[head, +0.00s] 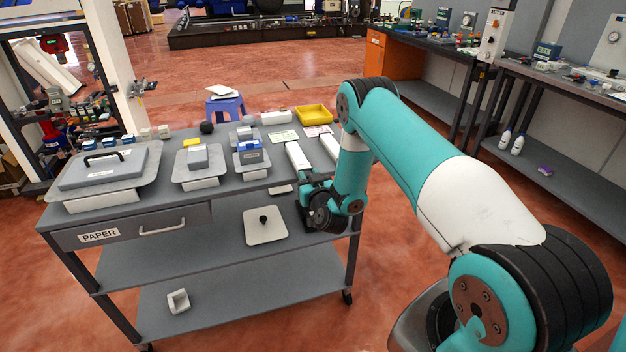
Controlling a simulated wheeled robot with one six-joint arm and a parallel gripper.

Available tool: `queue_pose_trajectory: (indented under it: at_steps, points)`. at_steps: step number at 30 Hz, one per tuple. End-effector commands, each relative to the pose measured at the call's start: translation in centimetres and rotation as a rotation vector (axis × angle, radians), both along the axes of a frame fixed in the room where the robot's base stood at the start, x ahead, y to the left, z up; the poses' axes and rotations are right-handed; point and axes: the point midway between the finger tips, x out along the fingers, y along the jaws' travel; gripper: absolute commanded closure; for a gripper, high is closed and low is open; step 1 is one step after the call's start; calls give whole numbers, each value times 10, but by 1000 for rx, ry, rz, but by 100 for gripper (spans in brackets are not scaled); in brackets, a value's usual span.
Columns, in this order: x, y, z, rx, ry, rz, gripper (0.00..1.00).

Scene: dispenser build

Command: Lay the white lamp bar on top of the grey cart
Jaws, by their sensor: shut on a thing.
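The grey cart (225,201) stands in front of me, with a grey top and two lower shelves. My gripper (308,182) is at the cart's front edge, towards its right end. It is shut on what looks like the near end of a white bar (297,155), probably the lamp bar, which points away from me over the cart top. Whether the bar touches the top I cannot tell. The jaws are small and dark, and the grip is partly hidden. A second white bar (330,146) lies to the right, partly behind my arm.
The cart top carries a grey lidded case (102,168), a tray with a grey block (197,156), a blue-grey device (252,157) and a yellow tray (314,114). A square plate with a black knob (264,226) lies on the middle shelf. Workbenches stand at the right.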

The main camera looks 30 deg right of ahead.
Motion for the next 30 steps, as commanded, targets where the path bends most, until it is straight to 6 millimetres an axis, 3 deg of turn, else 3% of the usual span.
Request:
queue_pose_trajectory:
  at_steps: [14,15,18,30]
  points:
    - [6,-1,-3,-2,-3,1,100]
    - [6,-1,-3,-1,-3,1,59]
    - [6,-1,-3,-1,-3,1,39]
    - [6,-1,-3,0,-1,2,39]
